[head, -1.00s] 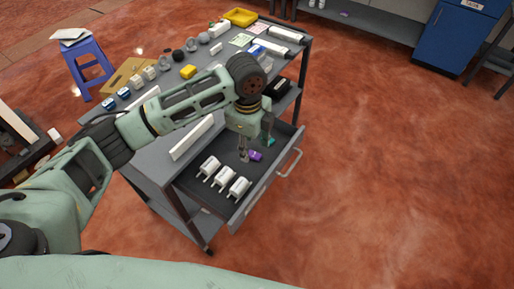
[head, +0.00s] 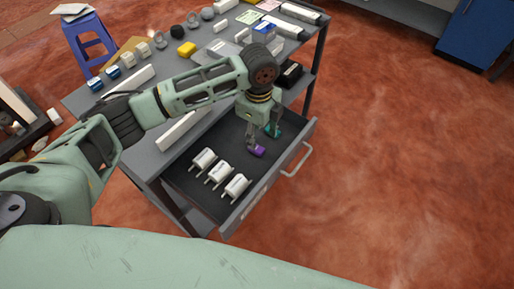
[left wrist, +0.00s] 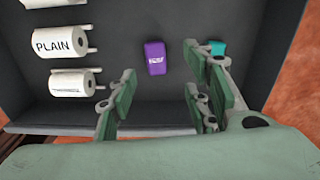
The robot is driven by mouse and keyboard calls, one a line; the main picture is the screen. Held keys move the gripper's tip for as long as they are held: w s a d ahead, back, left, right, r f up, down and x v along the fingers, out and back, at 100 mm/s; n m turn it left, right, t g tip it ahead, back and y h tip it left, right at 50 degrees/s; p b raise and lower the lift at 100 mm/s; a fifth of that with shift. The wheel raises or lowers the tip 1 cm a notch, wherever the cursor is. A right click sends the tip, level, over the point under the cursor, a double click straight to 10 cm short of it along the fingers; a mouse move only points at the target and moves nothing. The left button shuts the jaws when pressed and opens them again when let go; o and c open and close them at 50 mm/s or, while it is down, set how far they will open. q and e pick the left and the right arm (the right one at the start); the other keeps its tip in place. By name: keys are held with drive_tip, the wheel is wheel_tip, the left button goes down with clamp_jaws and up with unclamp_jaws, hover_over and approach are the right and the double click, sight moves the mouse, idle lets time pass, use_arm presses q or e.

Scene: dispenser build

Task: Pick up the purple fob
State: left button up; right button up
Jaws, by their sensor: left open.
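The purple fob (head: 257,150) lies on the dark floor of the open drawer. It also shows in the left wrist view (left wrist: 155,57), a small purple block with a pale mark on top. My left gripper (head: 262,138) is over the drawer, pointing down, with its fingers close to the fob. In the left wrist view the gripper (left wrist: 158,88) is open and empty. The fob is past the fingertips there, in line with the gap between them. I cannot tell the exact height of the fingers above it. My right gripper is in neither view.
A teal item (left wrist: 217,47) lies right of the fob, close to a finger. Several white labelled rolls (left wrist: 60,42) lie left of it in the drawer (head: 185,190). The drawer walls surround this space. The tabletop (head: 150,100) above carries many small parts.

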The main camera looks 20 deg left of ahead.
sight(257, 148)
use_arm(q)
drive_tip(key=f, duration=0.3)
drive_tip(key=f+p, duration=0.1)
drive_tip(key=f, duration=0.1)
drive_tip(key=shift+s+a+f, duration=0.15)
drive_tip(key=shift+s+a, duration=0.05)
drive_tip(key=shift+s, duration=0.05)
drive_tip(key=shift+c, duration=0.2)
drive_tip(key=c, duration=0.9)
